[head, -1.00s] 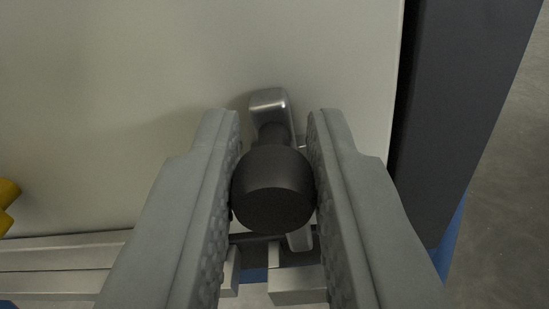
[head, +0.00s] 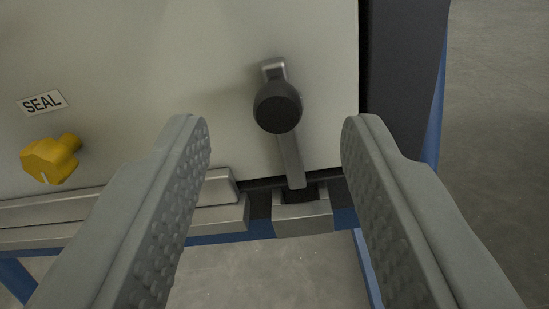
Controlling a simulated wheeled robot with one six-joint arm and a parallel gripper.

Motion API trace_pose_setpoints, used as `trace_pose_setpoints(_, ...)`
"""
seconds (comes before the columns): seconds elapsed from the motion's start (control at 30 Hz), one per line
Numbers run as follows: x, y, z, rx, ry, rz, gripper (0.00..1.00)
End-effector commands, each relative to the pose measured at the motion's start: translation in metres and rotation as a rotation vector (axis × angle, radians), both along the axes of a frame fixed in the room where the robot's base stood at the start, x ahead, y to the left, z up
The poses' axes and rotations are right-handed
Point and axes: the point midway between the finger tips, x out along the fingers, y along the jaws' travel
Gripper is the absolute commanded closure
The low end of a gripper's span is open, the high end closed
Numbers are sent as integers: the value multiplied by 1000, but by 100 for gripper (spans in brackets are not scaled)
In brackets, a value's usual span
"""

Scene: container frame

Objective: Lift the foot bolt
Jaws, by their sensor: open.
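The foot bolt (head: 290,160) is a grey metal bar with a round black knob (head: 277,107) on the lower part of a pale panel. The bar's lower end meets a metal keeper block (head: 302,217) on the bottom rail; how deep it sits in the block is hard to tell. My gripper (head: 267,122) is open, with one grey textured finger on each side of the bolt. Clear gaps show between the fingers and the knob, and nothing is held.
The pale panel (head: 200,60) ends at a dark upright post (head: 405,75) on the right. A yellow fitting (head: 50,158) sits at the left under a SEAL label (head: 42,102). Metal rails (head: 50,210) run along the bottom left, with a blue frame below. Concrete floor shows beyond.

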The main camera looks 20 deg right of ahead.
Motion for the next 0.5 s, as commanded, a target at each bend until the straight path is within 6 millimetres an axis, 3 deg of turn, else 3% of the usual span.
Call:
trace_pose_setpoints(0.3,-56,34,0,-1,0,4,57)
trace_pose_setpoints(0.5,-83,49,0,-1,-1,3,57)
